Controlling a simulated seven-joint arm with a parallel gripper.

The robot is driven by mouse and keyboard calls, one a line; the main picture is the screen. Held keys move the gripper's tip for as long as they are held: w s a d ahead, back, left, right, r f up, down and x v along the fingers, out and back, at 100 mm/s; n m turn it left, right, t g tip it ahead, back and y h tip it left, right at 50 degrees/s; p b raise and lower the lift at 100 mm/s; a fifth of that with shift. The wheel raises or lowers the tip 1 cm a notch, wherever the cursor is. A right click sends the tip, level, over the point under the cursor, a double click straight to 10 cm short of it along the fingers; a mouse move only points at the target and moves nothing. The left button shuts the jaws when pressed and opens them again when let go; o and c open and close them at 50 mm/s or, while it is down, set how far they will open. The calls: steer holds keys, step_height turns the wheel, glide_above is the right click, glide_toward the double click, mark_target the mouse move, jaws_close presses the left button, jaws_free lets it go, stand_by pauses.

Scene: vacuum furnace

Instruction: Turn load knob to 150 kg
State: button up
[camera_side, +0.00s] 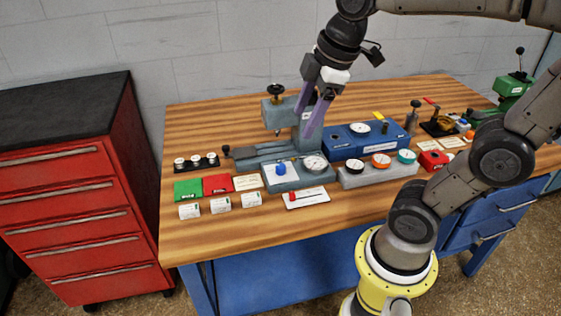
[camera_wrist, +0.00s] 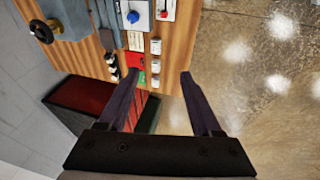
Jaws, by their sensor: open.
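My gripper (camera_side: 303,123) is open and empty, above the bench in front of the grey-green tester's (camera_side: 308,129) column. Its two purple fingers are spread apart in the wrist view (camera_wrist: 159,74). A blue knob (camera_side: 281,169) sits on the tester's front base, below and left of my fingers and apart from them. It also shows at the top of the wrist view (camera_wrist: 133,17). A round white dial (camera_side: 315,163) is right of it. A black knob (camera_side: 276,90) tops the tester. I cannot tell which knob sets the load, and no scale markings are readable.
Green (camera_side: 187,190) and red (camera_side: 217,184) blocks lie left of the tester. Several small white labelled blocks (camera_side: 221,205) line the front. A blue instrument box (camera_side: 365,139) and a grey gauge panel (camera_side: 378,175) stand to the right. The bench's front left strip is clear.

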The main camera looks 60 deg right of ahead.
steer(key=w+d+f+n+g, duration=0.2)
steer(key=w+d+f+g, duration=0.15)
steer(key=w+d, duration=0.4)
glide_toward(280, 165)
steer(key=shift+m+g+y, duration=0.3)
steer(key=shift+m+g, duration=0.1)
steer(key=shift+g, duration=0.05)
step_height(280, 165, down, 9)
steer(key=shift+w+d+r, duration=0.1)
steer(key=shift+d+r, duration=0.05)
steer(key=shift+c, duration=0.2)
jaws_close()
